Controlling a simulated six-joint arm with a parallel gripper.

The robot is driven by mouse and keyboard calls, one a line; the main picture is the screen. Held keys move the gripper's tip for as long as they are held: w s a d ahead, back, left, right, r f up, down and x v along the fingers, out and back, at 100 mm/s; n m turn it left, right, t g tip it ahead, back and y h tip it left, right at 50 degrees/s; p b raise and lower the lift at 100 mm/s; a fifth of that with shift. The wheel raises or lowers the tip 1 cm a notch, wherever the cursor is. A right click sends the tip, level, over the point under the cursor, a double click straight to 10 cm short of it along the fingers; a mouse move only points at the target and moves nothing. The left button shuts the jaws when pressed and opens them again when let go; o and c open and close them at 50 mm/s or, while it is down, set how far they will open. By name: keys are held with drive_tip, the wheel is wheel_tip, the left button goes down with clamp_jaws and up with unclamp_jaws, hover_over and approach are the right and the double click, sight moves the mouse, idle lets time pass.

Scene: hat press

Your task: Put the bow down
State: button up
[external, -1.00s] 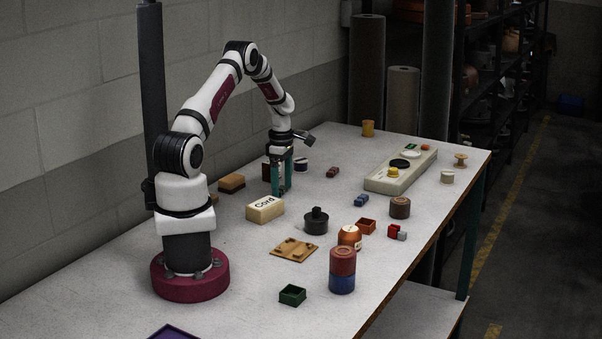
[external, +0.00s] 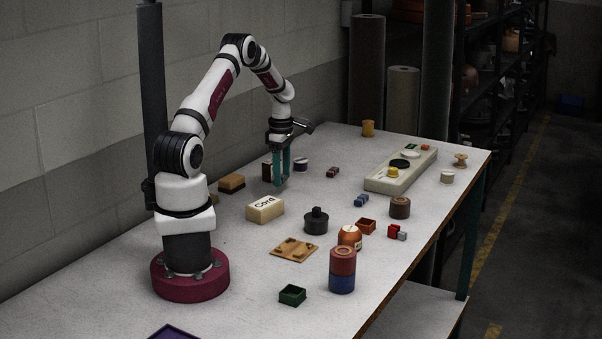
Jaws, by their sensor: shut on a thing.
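My gripper (external: 281,183) has teal fingers and points straight down over the far left part of the table. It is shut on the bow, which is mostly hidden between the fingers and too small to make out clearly. The fingertips are close to the table top; I cannot tell whether they or the bow touch it. A dark box stands just behind and left of the fingers, and a dark round tin with a pale top (external: 301,165) stands just to their right.
The pale "Cord" box (external: 265,209) and a black knobbed piece (external: 316,222) stand nearer the camera. Small dark red (external: 332,172) and blue (external: 361,200) pieces lie to the right. A long pale panel with buttons (external: 402,172) lies farther right. Bare table surrounds the fingers' near side.

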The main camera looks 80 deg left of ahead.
drive_tip(key=w+d+r, duration=0.4)
drive_tip(key=d+r, duration=0.4)
drive_tip(key=d, duration=0.3)
drive_tip(key=s+d+r+n, duration=0.1)
drive_tip(key=s+d+r, duration=0.15)
drive_tip(key=d, duration=0.35)
drive_tip(key=s+d+r+n, duration=0.1)
drive_tip(key=s+d, duration=0.3)
drive_tip(key=d, duration=0.2)
hover_over(266, 203)
drive_tip(key=shift+n, duration=0.4)
wheel_tip(266, 203, down, 6)
drive_tip(key=shift+w+d+f, duration=0.15)
drive_tip(key=shift+a+f, duration=0.15)
drive_tip(key=shift+f, duration=0.95)
drive_tip(key=shift+a+f, duration=0.1)
drive_tip(key=shift+f, duration=0.95)
drive_tip(key=shift+f, duration=0.1)
drive_tip(key=o, duration=1.3)
